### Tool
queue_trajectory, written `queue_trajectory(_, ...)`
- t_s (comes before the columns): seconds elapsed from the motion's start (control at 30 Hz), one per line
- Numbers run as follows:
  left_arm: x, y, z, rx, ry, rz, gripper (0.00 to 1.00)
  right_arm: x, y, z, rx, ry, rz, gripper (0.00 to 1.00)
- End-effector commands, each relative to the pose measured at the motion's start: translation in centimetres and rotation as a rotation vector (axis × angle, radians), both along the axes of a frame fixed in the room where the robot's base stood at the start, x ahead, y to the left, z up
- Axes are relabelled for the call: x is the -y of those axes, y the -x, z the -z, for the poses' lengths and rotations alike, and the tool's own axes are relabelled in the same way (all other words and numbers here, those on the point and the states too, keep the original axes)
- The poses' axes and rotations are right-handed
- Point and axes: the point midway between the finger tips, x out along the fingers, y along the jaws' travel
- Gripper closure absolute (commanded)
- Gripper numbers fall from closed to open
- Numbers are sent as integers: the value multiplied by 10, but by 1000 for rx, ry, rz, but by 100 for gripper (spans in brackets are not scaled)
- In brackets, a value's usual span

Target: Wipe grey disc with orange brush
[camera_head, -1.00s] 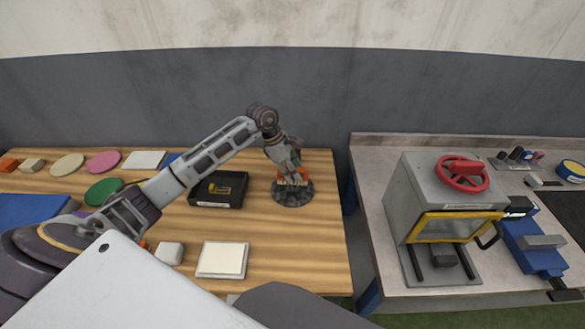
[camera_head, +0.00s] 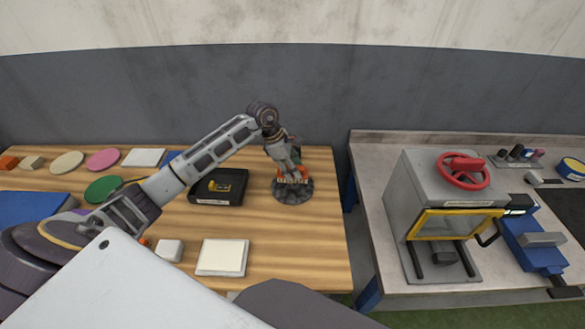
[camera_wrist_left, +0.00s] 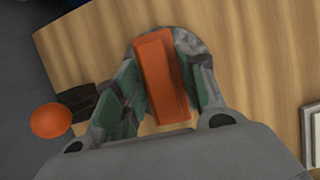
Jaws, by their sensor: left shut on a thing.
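The grey disc (camera_head: 280,195) lies on the wooden table near its right edge, mottled dark grey. The orange brush (camera_wrist_left: 161,80) has an orange block back and, in the head view, pale bristles (camera_head: 292,180) underneath. My left gripper (camera_head: 289,172) is shut on the brush, with green-lined fingers on both sides of it in the left wrist view (camera_wrist_left: 160,95). The brush is over the disc, bristles down; it seems to touch it, but the contact is hard to see. The brush and fingers hide part of the disc. My right gripper is not in view.
A black box (camera_head: 219,187) stands just left of the disc. A white square plate (camera_head: 222,257) lies nearer the front. Coloured discs and blocks lie at the left. A grey bench (camera_head: 366,165) with a red-wheeled machine (camera_head: 412,195) stands right, beyond a gap.

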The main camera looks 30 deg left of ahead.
Motion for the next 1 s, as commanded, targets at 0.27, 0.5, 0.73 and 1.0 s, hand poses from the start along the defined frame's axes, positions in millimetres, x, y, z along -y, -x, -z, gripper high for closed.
queue_trajectory(0.27,0,0,3,1,0,0,79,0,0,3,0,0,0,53)
queue_trajectory(0.5,0,0,5,1,0,0,79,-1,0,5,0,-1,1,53)
queue_trajectory(0.73,0,0,7,1,1,0,79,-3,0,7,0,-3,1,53)
queue_trajectory(1.0,0,0,9,1,1,0,79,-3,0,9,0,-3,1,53)
